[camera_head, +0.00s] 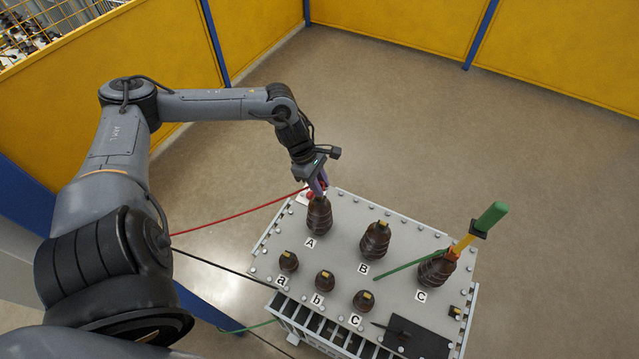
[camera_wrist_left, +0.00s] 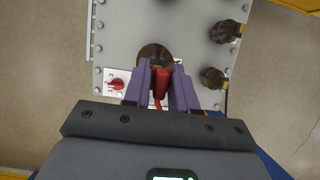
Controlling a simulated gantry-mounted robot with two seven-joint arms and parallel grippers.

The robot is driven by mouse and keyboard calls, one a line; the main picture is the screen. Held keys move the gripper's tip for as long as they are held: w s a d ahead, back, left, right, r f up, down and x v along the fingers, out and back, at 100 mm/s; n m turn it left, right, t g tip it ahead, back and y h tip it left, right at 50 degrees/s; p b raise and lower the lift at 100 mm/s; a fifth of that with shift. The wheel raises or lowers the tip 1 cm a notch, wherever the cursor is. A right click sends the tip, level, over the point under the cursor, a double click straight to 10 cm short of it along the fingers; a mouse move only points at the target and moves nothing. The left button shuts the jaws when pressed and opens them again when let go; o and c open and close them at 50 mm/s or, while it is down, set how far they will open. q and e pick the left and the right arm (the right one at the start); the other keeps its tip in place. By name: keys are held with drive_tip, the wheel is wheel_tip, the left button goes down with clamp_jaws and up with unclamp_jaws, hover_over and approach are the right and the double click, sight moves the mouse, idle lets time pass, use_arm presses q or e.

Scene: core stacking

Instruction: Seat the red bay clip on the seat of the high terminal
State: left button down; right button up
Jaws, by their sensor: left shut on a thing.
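My left gripper (camera_head: 321,190) is at the top of the brown ribbed high terminal marked A (camera_head: 319,217). In the left wrist view its two purple fingers (camera_wrist_left: 161,90) are closed around the red bay clip (camera_wrist_left: 160,82). The clip overlaps the edge of the brown terminal (camera_wrist_left: 153,51) there. The fingers hide the clip's lower end, and I cannot tell whether it touches the terminal's seat. A red cable (camera_head: 235,212) runs from the left towards the clip. My right gripper is not in view.
High terminals B (camera_head: 375,240) and C (camera_head: 436,270) stand to the right on the grey cabinet top (camera_head: 345,258). Several small terminals are in front. A red fitting (camera_wrist_left: 117,84) sits on a white plate beside A.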

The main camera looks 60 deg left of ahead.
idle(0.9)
use_arm(q)
drive_tip(key=shift+f+b, duration=0.7)
drive_tip(key=shift+b, duration=0.35)
drive_tip(key=shift+f+b, duration=0.95)
drive_tip(key=shift+b, duration=0.15)
drive_tip(key=c, duration=0.8)
unclamp_jaws()
drive_tip(key=shift+r, duration=0.1)
drive_tip(key=shift+p+v, duration=0.5)
drive_tip(key=shift+v, duration=4.85)
